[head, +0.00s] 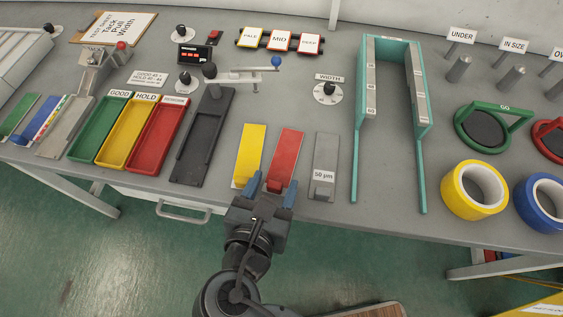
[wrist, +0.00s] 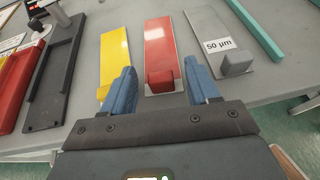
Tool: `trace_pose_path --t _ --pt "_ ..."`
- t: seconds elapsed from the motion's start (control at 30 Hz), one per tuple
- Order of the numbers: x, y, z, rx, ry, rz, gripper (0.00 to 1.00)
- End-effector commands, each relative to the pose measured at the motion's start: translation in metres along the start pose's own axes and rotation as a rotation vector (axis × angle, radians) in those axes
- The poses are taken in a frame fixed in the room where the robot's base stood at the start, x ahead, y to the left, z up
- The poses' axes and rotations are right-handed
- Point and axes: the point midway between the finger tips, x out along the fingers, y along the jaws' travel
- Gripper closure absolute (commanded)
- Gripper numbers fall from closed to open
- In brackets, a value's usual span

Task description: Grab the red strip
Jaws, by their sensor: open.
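The red strip (head: 285,155) lies flat on the table between the yellow strip (head: 250,150) and the grey strip marked 50 µm (head: 325,160). In the wrist view the red strip (wrist: 160,43) has a raised red block (wrist: 159,80) at its near end. My gripper (head: 270,190) is open at the near end of the red strip. In the wrist view its blue fingers (wrist: 161,88) stand to the left and right of the red block, with gaps on both sides. Nothing is held.
A black slotted fixture (head: 204,140) and the green, yellow and red trays (head: 152,140) lie to the left. A teal frame (head: 360,130) stands to the right, with yellow (head: 450,195) and blue tape rolls beyond. The table's front edge is close to my gripper.

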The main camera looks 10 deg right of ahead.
Motion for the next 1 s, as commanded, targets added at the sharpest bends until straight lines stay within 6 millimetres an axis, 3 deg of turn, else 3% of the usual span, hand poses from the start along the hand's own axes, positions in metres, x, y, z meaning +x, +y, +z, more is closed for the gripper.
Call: trace_pose_path --t 0.27,0.87,1.0 --pt "0.0027 -0.0002 -0.0001 0.001 0.0 -0.001 0.42" --pt "0.0024 -0.0002 -0.0001 0.0 0.001 -0.001 1.0" --pt "0.0024 -0.0002 0.0 0.001 0.0 -0.001 1.0"
